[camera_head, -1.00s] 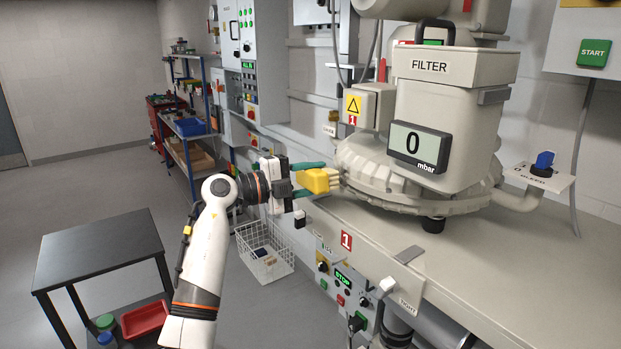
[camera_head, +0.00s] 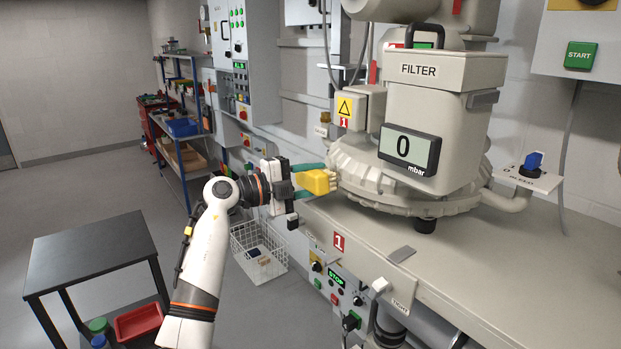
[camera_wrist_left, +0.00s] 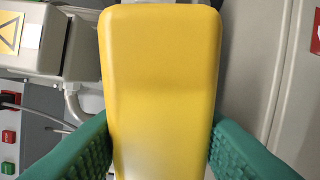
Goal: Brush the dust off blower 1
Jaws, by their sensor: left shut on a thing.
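My left gripper (camera_head: 306,183) is shut on a yellow brush (camera_head: 317,181) with pale bristles pointing right. The bristles are at the left side of blower 1's round ribbed housing (camera_head: 362,178); I cannot tell whether they touch it. In the left wrist view the yellow brush body (camera_wrist_left: 160,90) fills the middle between two green fingers and hides much of what lies behind. Blower 1 carries a box marked FILTER (camera_head: 425,105) with a display (camera_head: 409,150) reading 0 mbar. I cannot make out dust on the housing. My right gripper is not in view.
A wire basket (camera_head: 258,250) stands on the floor below. A dark table (camera_head: 90,252) stands at the left. The floor between is open.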

